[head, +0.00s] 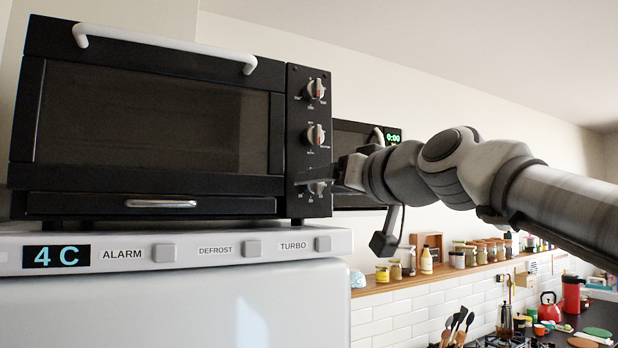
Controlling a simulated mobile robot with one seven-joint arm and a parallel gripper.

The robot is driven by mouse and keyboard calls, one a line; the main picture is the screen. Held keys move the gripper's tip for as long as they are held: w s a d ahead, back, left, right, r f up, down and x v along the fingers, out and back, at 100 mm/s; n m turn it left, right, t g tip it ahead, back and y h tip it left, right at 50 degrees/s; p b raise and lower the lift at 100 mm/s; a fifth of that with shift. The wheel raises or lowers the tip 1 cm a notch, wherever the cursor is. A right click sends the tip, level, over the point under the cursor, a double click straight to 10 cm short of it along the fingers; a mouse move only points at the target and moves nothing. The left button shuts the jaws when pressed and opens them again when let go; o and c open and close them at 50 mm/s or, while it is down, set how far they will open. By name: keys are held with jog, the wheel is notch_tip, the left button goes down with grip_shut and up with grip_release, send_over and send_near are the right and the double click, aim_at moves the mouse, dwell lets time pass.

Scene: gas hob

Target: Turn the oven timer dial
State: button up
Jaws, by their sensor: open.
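A black toaster oven (150,115) with a white door handle stands on top of a white fridge. Its right-hand panel has three dials in a column: a top dial (315,89), a middle dial (316,134) and a bottom dial (317,188). The printed labels are too small to read, so I cannot tell by print which is the timer. My gripper (318,182) reaches in from the right at the height of the bottom dial. Its open fingers partly cover that dial; I cannot tell whether they touch it.
The white fridge (180,310) has a panel reading 4 C with several buttons. A microwave (352,140) with a green display stands behind my wrist. A wooden shelf (440,272) with several jars runs along the wall at lower right, above a cluttered counter.

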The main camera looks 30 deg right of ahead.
jog(key=shift+w, duration=0.4)
jog(key=shift+c, duration=0.3)
grip_shut()
jog(key=shift+f, duration=0.1)
jog(key=m+b, duration=0.2)
jog(key=m, duration=0.1)
jog(key=shift+f, duration=0.1)
jog(key=m+b, duration=0.1)
jog(key=m, duration=0.4)
jog(key=shift+a+m+b, duration=0.1)
jog(key=shift+m+b, duration=0.2)
jog(key=shift+b, duration=0.05)
jog(key=shift+m, duration=0.3)
